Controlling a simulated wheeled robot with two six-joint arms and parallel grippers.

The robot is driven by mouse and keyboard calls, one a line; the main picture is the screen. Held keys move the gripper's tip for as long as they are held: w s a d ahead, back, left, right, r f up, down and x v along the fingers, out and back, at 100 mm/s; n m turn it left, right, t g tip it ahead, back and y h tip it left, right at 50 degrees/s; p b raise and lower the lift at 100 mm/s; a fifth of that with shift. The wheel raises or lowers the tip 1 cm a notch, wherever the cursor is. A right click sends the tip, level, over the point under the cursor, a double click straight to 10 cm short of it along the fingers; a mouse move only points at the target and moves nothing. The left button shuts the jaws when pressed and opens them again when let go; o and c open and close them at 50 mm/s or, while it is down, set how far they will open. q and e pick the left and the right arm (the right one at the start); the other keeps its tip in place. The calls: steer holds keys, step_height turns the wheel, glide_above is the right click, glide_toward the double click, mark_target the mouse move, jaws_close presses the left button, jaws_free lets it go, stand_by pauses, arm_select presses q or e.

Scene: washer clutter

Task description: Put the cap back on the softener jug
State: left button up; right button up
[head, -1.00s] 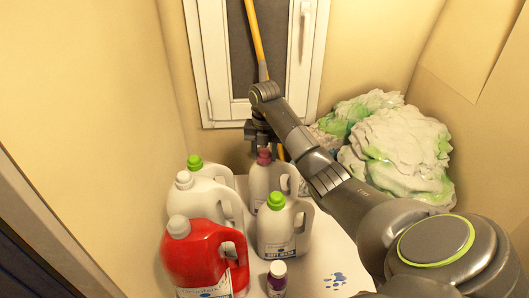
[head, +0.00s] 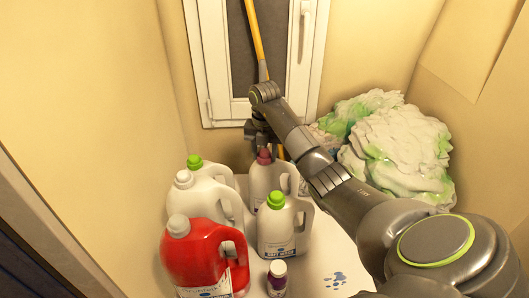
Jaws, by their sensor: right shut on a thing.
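A white jug (head: 261,180) with a maroon cap (head: 264,157) stands at the back of the white surface, partly hidden by a green-capped jug in front. My right gripper (head: 259,142) is directly above this jug, pointing down and shut on the maroon cap. The cap sits at the top of the jug's neck; I cannot tell whether it is seated or just touching. The fingertips are small and dark against the cap. My left gripper is not in view.
Crumpled cloths (head: 400,150) lie at right. A yellow pole (head: 257,42) leans at the window.

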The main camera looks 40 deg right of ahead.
steer(key=m+p, duration=0.1)
steer(key=m, duration=0.3)
steer(key=shift+m+p, duration=0.3)
steer(key=shift+p, duration=0.05)
steer(key=m+p, duration=0.1)
steer(key=m, duration=0.3)
steer(key=shift+p, duration=0.35)
steer(key=shift+f+m, duration=0.1)
steer(key=shift+m, duration=0.6)
steer(key=m, duration=0.4)
steer(key=shift+m, duration=0.3)
steer(key=o, duration=1)
steer(key=shift+d, duration=0.1)
steer(key=shift+c, duration=0.8)
